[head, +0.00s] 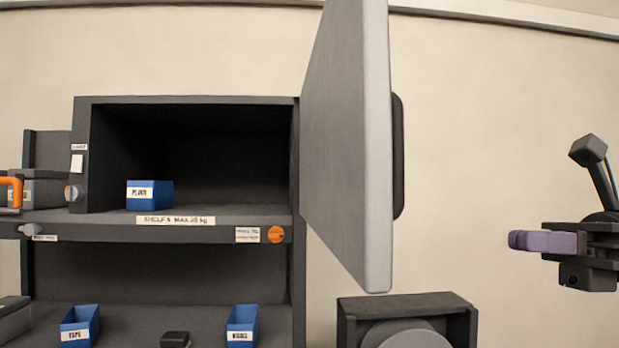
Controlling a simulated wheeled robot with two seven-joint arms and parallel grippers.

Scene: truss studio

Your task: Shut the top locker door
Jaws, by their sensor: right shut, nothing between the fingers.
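The top locker (195,103) is a dark open box on the shelf unit. Its grey door (345,140) is hinged at the locker's right side and stands wide open, swung out toward me. A dark handle (398,155) shows on the door's right-hand face. My right gripper (515,240), with purple fingertips, is shut and empty. It is to the right of the door, apart from it, pointing left, about level with the door's lower part. My left gripper is out of view.
A blue labelled bin (149,195) sits inside the locker. Below are more blue bins (80,326) on the lower shelf (200,318). A dark box with a round grey part (405,335) stands under the door. Plain wall (470,130) shows between door and gripper.

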